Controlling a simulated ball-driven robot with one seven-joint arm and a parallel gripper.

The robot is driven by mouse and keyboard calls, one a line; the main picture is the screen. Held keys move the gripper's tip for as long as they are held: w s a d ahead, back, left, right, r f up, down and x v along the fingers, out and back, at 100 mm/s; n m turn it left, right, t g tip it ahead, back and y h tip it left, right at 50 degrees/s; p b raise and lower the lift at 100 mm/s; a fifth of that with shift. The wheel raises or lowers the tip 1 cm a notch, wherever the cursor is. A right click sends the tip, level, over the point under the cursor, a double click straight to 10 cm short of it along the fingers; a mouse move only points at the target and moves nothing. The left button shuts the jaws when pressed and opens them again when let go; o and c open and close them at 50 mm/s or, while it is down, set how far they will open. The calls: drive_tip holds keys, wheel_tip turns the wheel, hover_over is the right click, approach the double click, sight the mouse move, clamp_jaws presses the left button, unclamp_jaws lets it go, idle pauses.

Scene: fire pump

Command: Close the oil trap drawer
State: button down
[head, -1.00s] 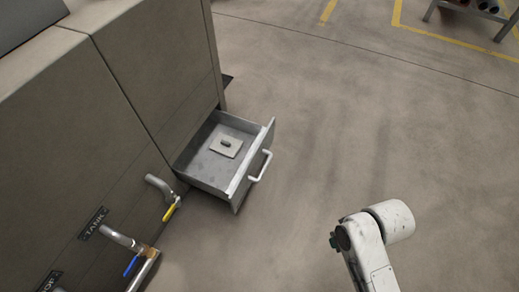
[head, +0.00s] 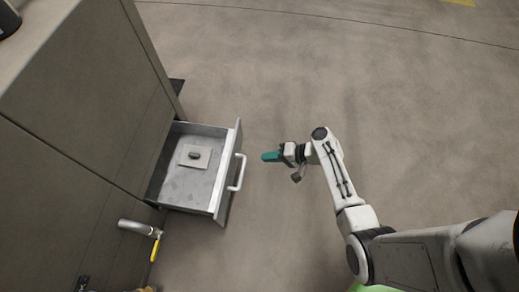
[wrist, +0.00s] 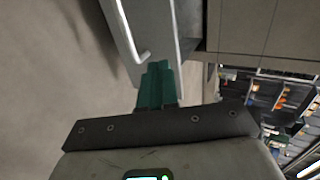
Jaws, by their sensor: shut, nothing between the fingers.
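The oil trap drawer (head: 190,180) is a grey metal tray pulled out of the cabinet's side in the head view. A white bar handle (head: 238,172) is on its front panel, and a small plate with a dark knob (head: 195,156) lies inside. My gripper (head: 268,156), with green fingers, is just to the right of the handle, apart from it, pointing left at the drawer front. Its fingers are shut and empty. In the wrist view the green fingers (wrist: 158,82) point toward the drawer front and the handle (wrist: 132,35).
The grey cabinet (head: 75,110) fills the left side. Below the drawer, a pipe with a yellow valve lever (head: 155,248) sticks out. The floor to the right of the drawer is open. The wrist view shows cluttered shelves (wrist: 285,100) far off at right.

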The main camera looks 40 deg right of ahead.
sight(231, 158)
drive_tip(key=b+x, duration=0.1)
drive_tip(key=x, duration=0.2)
drive_tip(key=b+x, duration=0.1)
drive_tip(key=x, duration=0.3)
drive_tip(key=r+b+x, duration=0.1)
drive_tip(key=x, duration=0.2)
drive_tip(key=shift+w+a+f+b, duration=0.15)
drive_tip(key=shift+w+a+b, duration=0.15)
drive_tip(key=shift+w+b, duration=0.05)
drive_tip(key=shift+w+a, duration=0.45)
drive_tip(key=shift+w, duration=0.15)
drive_tip(key=shift+a, duration=0.1)
